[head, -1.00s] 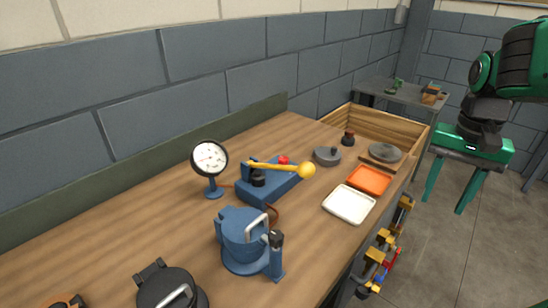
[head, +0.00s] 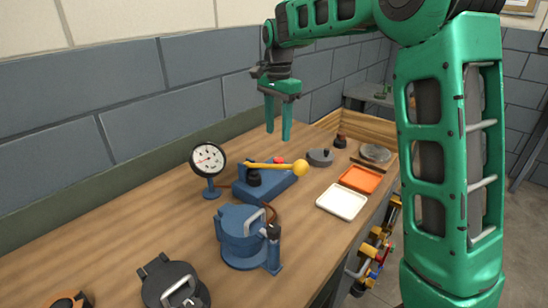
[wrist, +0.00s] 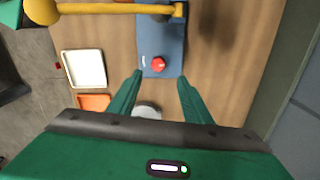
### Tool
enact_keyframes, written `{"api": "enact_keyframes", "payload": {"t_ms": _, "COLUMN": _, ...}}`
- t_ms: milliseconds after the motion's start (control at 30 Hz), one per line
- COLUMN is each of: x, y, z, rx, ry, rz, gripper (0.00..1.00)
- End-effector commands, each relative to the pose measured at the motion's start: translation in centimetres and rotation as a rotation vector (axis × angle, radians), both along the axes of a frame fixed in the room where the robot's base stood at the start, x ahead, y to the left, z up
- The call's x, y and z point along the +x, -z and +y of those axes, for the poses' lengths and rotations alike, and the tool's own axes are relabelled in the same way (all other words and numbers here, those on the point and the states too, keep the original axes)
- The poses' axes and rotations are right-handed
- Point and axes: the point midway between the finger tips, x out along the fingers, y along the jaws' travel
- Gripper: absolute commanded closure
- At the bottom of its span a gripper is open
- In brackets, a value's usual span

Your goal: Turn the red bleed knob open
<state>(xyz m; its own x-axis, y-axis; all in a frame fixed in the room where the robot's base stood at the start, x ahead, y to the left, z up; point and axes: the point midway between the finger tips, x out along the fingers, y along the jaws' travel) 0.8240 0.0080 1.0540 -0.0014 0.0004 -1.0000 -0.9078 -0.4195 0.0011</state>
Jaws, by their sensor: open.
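The red bleed knob (head: 279,159) sits on the blue pump base (head: 262,192), near its far end. A yellow lever (head: 270,167) with a ball end lies across the pump. In the wrist view the red knob (wrist: 158,64) shows on the blue base (wrist: 172,40), beyond and between my two fingertips. My gripper (head: 279,132) points down above the bench behind the pump, open and empty. It also shows in the wrist view (wrist: 160,75), with its fingers apart and clear of the knob.
A pressure gauge (head: 208,160) stands left of the pump and a blue pot (head: 242,235) in front. White (head: 342,201) and orange (head: 360,178) trays lie to the right. A grey round part (head: 320,157) is near the knob. The wall runs behind the bench.

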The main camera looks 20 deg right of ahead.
Motion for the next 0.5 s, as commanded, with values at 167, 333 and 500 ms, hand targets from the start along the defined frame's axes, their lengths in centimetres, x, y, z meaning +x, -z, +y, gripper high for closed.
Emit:
{"api": "enact_keyframes", "payload": {"t_ms": 167, "x": -0.1, "y": 2.9, "z": -0.2, "rx": -0.001, "ry": 0.002, "rz": 0.004, "gripper": 0.55}}
{"api": "enact_keyframes", "payload": {"t_ms": 333, "x": -0.2, "y": 5.9, "z": -0.3, "rx": -0.001, "ry": 0.002, "rz": 0.004, "gripper": 0.55}}
{"api": "enact_keyframes", "payload": {"t_ms": 500, "x": -0.2, "y": 8.3, "z": -0.3, "rx": 0.0, "ry": 0.002, "rz": 0.002, "gripper": 0.55}}
